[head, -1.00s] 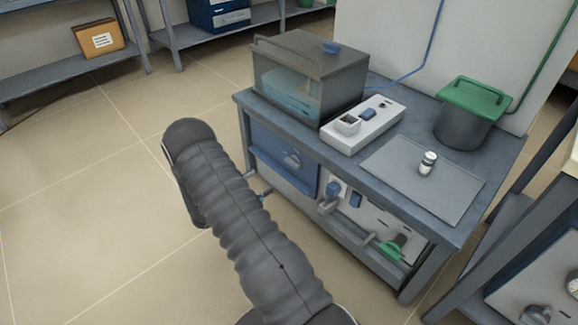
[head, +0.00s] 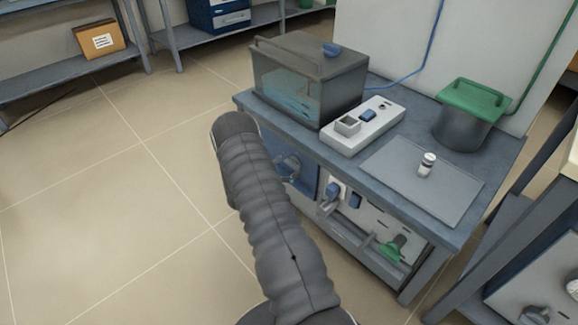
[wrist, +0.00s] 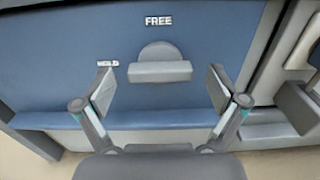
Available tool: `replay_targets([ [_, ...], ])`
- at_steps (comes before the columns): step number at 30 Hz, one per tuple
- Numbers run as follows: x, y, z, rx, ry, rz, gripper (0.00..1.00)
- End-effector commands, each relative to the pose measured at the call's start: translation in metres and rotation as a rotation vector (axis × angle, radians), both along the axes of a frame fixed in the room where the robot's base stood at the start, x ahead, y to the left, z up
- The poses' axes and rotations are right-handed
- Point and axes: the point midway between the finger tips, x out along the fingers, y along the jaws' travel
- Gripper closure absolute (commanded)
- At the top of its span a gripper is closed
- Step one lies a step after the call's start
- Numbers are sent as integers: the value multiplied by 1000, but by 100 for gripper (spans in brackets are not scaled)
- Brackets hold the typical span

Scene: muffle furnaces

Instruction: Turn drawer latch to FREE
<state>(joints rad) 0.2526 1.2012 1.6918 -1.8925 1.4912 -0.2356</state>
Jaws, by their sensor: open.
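The drawer latch (wrist: 160,71) is a grey round knob with a raised bar on a blue drawer front (wrist: 60,40). Its bar lies level, with one end toward a small label at left (wrist: 107,63) that seems to read HELD. The FREE label (wrist: 159,20) is above the knob. My gripper (wrist: 162,88) is open, with one finger on each side of the bar and a gap at both ends. In the head view the blue drawer front (head: 305,172) is partly hidden by my arm, and I cannot make out the gripper clearly there.
A blue ledge (wrist: 160,120) runs below the latch. A grey post and protruding grey part (wrist: 298,105) stand at right in the wrist view. The bench (head: 400,210) carries a glass-fronted box (head: 305,80), a white control box (head: 362,126) and a green-lidded pot (head: 468,120). Floor at left is clear.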

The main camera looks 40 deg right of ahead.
Motion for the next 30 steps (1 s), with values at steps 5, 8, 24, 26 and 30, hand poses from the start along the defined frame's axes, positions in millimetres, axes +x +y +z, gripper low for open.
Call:
replay_targets([
  [5, 0, -8, 0, 0, 0, 0, 4],
  [8, 1, -9, 0, 0, 0, 0, 4],
  [24, 1, -8, 0, 0, -2, 0, 64],
  [26, 1, -8, -1, 0, -6, 0, 64],
  [30, 0, -8, -2, 3, -36, 0, 64],
])
